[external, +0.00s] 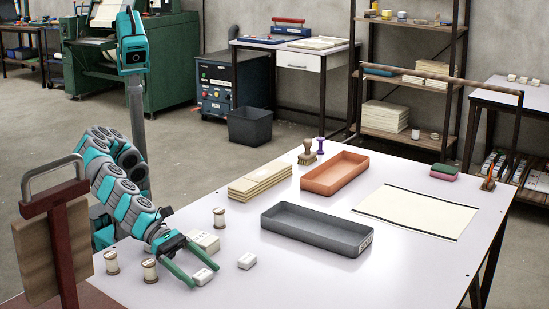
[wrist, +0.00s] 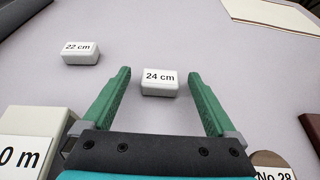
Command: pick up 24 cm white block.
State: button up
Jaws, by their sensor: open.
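The 24 cm white block (wrist: 160,82) is a small white box with a black-on-white label, lying on the table. In the wrist view it sits between the tips of my gripper (wrist: 156,74), with a gap on each side. My gripper is open and holds nothing. In the external view the block (external: 203,277) shows at the fingertips of my gripper (external: 204,275), near the table's front left. A similar 22 cm block (wrist: 81,51) lies ahead and to the left in the wrist view; it also shows in the external view (external: 247,261).
A larger white block (external: 204,241) sits close beside my gripper. Thread spools (external: 150,270) stand on its other side. A grey tray (external: 318,243), an orange tray (external: 320,188) and a wood stack (external: 260,181) lie farther back. The table (external: 330,280) front is clear.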

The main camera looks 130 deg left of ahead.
grip_shut()
dwell(0.7)
jog(key=shift+r, duration=0.15)
